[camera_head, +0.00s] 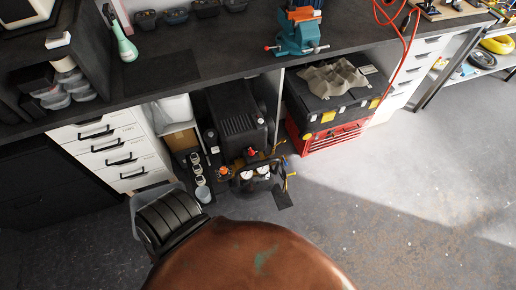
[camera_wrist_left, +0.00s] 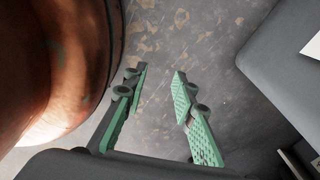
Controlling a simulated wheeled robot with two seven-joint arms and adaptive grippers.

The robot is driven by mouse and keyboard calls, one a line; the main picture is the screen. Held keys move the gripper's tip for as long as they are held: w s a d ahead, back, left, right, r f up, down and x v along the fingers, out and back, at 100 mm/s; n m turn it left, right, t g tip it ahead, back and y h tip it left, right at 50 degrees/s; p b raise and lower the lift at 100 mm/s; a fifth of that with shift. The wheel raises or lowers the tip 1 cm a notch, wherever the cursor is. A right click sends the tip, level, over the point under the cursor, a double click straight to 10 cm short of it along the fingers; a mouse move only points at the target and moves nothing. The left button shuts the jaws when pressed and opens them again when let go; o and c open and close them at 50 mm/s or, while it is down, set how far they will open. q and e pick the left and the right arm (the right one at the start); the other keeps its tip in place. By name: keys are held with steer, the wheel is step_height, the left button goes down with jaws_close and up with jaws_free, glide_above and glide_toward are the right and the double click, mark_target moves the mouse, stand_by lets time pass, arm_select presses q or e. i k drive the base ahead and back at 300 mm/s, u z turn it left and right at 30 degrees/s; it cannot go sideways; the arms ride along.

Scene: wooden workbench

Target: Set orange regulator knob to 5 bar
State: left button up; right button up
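A dark air compressor (camera_head: 238,115) stands on the floor under the workbench in the head view. At its front are a small orange knob (camera_head: 222,171), a second orange-red spot (camera_head: 251,152) and pale round faces (camera_head: 246,175) that look like gauges. They are too small to read, and I cannot tell the knob's setting. My left gripper (camera_wrist_left: 160,70) shows in the left wrist view, with its green-padded fingers apart and nothing between them, above the grey floor. No fingers show in the head view. My right gripper is in neither view.
The workbench top (camera_head: 215,45) carries a blue-green vise (camera_head: 297,35) and a green bottle (camera_head: 122,40). White drawers (camera_head: 110,150) stand left of the compressor, with small canisters (camera_head: 200,180) between. A red toolbox (camera_head: 325,138) stands right. The floor (camera_head: 400,200) at right is clear.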

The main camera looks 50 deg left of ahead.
mark_target(224, 170)
steer(key=u, duration=1.6)
steer(key=k, duration=1.05)
steer(key=u, duration=0.9)
steer(key=i, duration=0.65)
steer(key=z, duration=0.45)
steer(key=i, duration=0.8)
steer(key=z, duration=0.05)
